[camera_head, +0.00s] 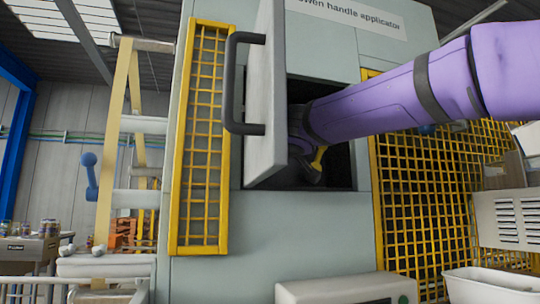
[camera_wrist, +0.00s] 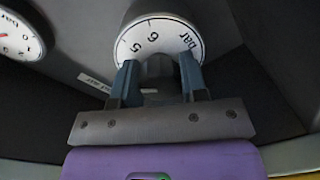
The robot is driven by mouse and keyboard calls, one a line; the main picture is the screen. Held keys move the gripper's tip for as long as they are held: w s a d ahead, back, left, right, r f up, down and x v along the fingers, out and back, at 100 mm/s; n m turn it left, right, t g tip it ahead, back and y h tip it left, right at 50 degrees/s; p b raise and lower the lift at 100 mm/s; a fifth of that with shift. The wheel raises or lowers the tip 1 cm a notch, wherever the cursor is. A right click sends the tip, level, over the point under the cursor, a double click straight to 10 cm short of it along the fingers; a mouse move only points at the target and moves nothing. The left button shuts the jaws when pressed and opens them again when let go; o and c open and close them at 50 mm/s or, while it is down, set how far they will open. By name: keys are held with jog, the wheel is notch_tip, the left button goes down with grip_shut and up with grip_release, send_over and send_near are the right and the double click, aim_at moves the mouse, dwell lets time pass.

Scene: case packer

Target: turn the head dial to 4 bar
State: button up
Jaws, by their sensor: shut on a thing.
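The head dial (camera_wrist: 158,40) is a round white face with dark numbers in the wrist view. The marks 5 and 6 and the word "bar" show, upside down to my camera. My gripper (camera_wrist: 160,66) is shut on the dial, with one blue-grey finger on each side of its lower part. The dial's pointer and the figure 4 cannot be made out. In the head view my purple arm reaches into the dark opening of the machine, and the dial and fingertips are hidden.
A second gauge (camera_wrist: 18,38) with a red needle sits left of the dial, and a small white label (camera_wrist: 95,82) lies between them. In the head view the open door (camera_head: 267,100) with its black handle stands left of my arm. Yellow mesh guards (camera_head: 425,190) flank the opening.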

jog(key=shift+f, duration=0.15)
jog(key=o, duration=0.9)
jog(key=shift+s+d, duration=0.15)
jog(key=shift+s, duration=0.3)
jog(key=v, duration=0.9)
jog(key=shift+s+d, duration=0.15)
jog(key=shift+s, duration=0.2)
